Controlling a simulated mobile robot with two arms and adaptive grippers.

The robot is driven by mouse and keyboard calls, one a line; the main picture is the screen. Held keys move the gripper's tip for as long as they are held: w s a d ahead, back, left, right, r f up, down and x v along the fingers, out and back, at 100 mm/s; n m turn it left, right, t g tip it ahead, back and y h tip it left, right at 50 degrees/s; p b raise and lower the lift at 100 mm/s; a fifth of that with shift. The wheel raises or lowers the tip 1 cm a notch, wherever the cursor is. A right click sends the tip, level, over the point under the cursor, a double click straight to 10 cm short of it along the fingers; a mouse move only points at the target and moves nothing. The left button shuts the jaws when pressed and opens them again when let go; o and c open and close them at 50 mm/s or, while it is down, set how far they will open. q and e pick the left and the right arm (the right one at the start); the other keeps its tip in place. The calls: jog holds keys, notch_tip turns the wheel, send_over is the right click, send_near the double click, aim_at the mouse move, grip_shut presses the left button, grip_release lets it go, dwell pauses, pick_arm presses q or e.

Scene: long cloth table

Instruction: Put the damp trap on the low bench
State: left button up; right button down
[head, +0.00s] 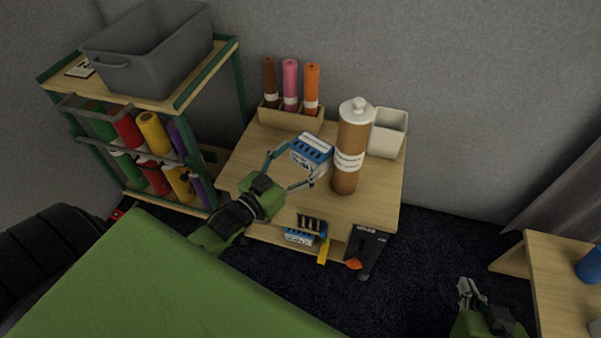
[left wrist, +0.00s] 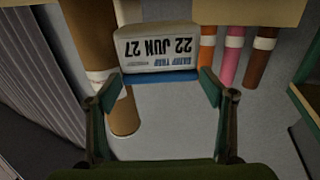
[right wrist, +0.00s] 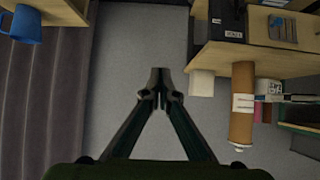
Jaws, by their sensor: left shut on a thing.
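A blue-and-white box (head: 311,150) is held between the fingers of my left gripper (head: 292,165), over the top of a low wooden bench (head: 262,143). In the left wrist view the box (left wrist: 158,48) shows an upside-down label reading "DAMP TRAP 22 JUN 27". The fingers (left wrist: 160,85) are on either side of it. Whether its base touches the bench top is hard to tell. A similar blue-and-white box (head: 298,237) sits on the bench's lower shelf. My right gripper (head: 471,288) is empty at lower right; its fingertips (right wrist: 160,82) are together.
A brown bottle (head: 349,150) with a white cap stands close right of the held box. A white bin (head: 387,133) and a holder of coloured rolls (head: 290,117) are behind. A green-framed rack (head: 180,135) stands left. Another wooden table (head: 560,285) is at right.

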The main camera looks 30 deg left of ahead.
aim_at(304, 167)
pick_arm(q)
jog(key=shift+f, duration=0.7)
notch_tip(304, 167, down, 4)
jog(key=shift+w+d+r+b, duration=0.15)
jog(key=shift+r+b, duration=0.1)
jog(key=shift+b, duration=1)
pick_arm(e)
jog(key=w+a+r+t+y, duration=0.1)
jog(key=w+r+t, duration=0.2)
jog(key=r, duration=0.3)
jog(key=w+a+r+t+y, duration=0.1)
jog(key=w+a+r+t, duration=0.1)
jog(key=r, duration=0.4)
jog(key=shift+w+r+t, duration=0.4)
jog(key=shift+w+t, duration=0.1)
jog(key=shift+t, duration=0.6)
jog(key=shift+a, duration=0.15)
pick_arm(q)
jog(key=o, duration=1.3)
jog(key=shift+f, duration=0.1)
jog(key=shift+c, duration=0.2)
pick_arm(e)
jog(key=shift+r, duration=0.2)
